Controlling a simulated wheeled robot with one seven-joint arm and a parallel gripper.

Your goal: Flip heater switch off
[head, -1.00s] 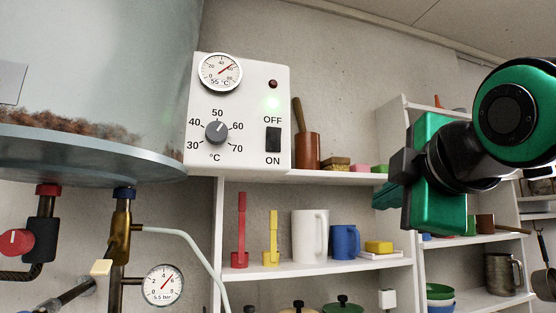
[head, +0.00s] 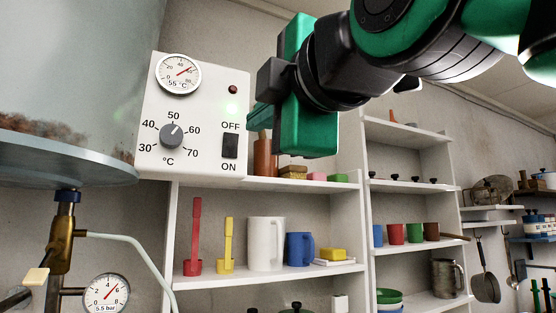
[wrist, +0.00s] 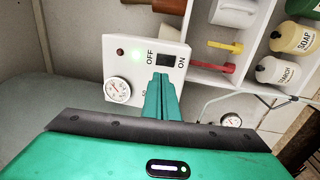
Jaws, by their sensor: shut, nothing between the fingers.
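The white heater control box (head: 150,150) hangs beside the large tank. Its black rocker switch (head: 230,146) sits between OFF above and ON below. I cannot tell which side is pressed in. A green lamp glows above it, under a dark red lamp (head: 233,89). My green gripper (head: 251,118) is shut and empty, its fingers pointing at the box near its right edge, slightly above switch height. In the wrist view the fingertips (wrist: 161,77) lie right by the switch (wrist: 163,60) and cover part of the box; contact cannot be made out.
The box also carries a temperature dial (head: 178,74) and a round knob (head: 171,135). A shelf (head: 310,184) with a brown cup and sponges runs just below my gripper. The tank (head: 60,90) stands left, with pipes and a pressure gauge (head: 106,293) beneath.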

